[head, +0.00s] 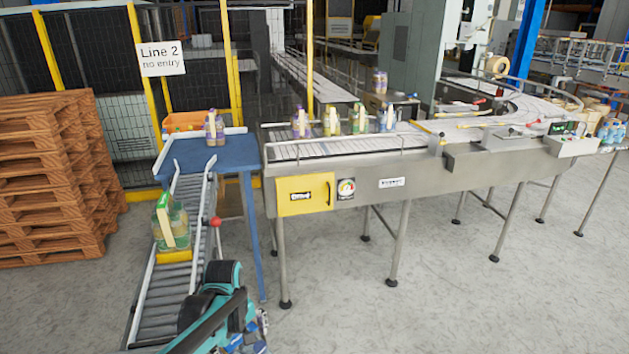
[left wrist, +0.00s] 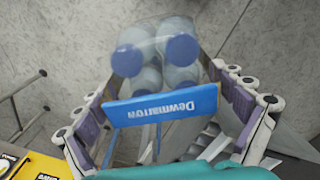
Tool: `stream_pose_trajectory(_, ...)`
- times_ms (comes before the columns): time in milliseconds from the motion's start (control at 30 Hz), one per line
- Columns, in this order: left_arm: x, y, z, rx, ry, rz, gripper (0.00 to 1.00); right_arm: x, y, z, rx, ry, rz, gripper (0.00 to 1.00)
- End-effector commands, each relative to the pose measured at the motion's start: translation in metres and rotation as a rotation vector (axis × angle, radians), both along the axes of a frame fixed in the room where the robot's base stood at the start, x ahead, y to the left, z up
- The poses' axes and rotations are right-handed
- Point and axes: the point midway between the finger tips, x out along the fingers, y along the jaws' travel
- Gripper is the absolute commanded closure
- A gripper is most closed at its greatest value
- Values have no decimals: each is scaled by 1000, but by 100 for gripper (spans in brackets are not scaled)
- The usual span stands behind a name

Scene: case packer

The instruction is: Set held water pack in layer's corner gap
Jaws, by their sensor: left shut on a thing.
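The water pack (left wrist: 163,52) is clear bottles with blue caps and a blue "Dewmarron" band, seen in the left wrist view. My left gripper (left wrist: 163,78) has its fingers on either side of it and is shut on it. The pack appears off the floor. In the head view my left gripper (head: 250,337) is at the bottom edge, right of the roller conveyor's lower end, and the pack there is mostly cut off or hidden. I cannot make out a layer or corner gap in either view. My right gripper is in neither view.
A sloping roller conveyor (head: 168,290) carries a green-labelled pack (head: 170,225). It joins a blue table (head: 232,155) with a purple-capped pack (head: 214,128). A steel conveyor (head: 345,148) holds several packs. Pallets (head: 45,180) stack at left. Floor at lower right is clear.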

Motion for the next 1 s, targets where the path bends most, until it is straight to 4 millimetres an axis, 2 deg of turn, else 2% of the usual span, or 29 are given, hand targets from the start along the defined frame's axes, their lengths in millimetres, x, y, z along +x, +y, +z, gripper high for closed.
stream_pose_trajectory(33, -1, 1, -29, -1, 1, -66, 51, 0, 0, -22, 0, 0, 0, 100)
stream_pose_trajectory(200, -5, 2, -91, -6, 1, -329, 51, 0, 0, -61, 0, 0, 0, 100)
stream_pose_trajectory(400, -10, 3, -152, -15, -4, -603, 51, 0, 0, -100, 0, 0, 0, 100)
stream_pose_trajectory(500, -13, 3, -173, -17, -8, -705, 51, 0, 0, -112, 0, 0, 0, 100)
stream_pose_trajectory(700, -16, 4, -194, -21, -10, -821, 51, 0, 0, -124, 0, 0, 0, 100)
stream_pose_trajectory(1000, -17, 4, -196, -22, -11, -843, 51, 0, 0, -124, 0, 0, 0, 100)
